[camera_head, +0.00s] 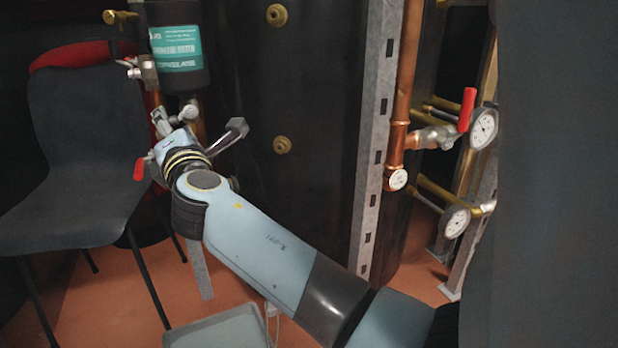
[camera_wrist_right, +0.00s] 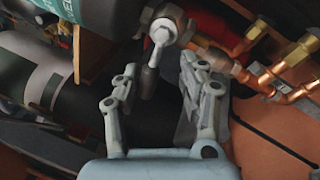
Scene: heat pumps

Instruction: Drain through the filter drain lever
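The filter (camera_head: 178,40) is a black cylinder with a teal label at the upper left of the head view. Its dark body also shows at the upper left of the right wrist view (camera_wrist_right: 95,15). Below it, in the wrist view, a small metal drain lever (camera_wrist_right: 151,78) with a dark grey end hangs from a metal fitting. My right gripper (camera_head: 160,122) is just under the filter in the head view. In the wrist view its fingers (camera_wrist_right: 158,80) stand apart, with the lever's end between them. I cannot tell whether either finger touches it. My left gripper is not in view.
A dark chair (camera_head: 80,130) stands at the left. A red-handled valve (camera_head: 467,110) and gauges (camera_head: 483,128) are on the pipes at the right. A grey tray (camera_head: 220,328) is low in front. Copper pipes (camera_wrist_right: 270,75) run close to the right finger.

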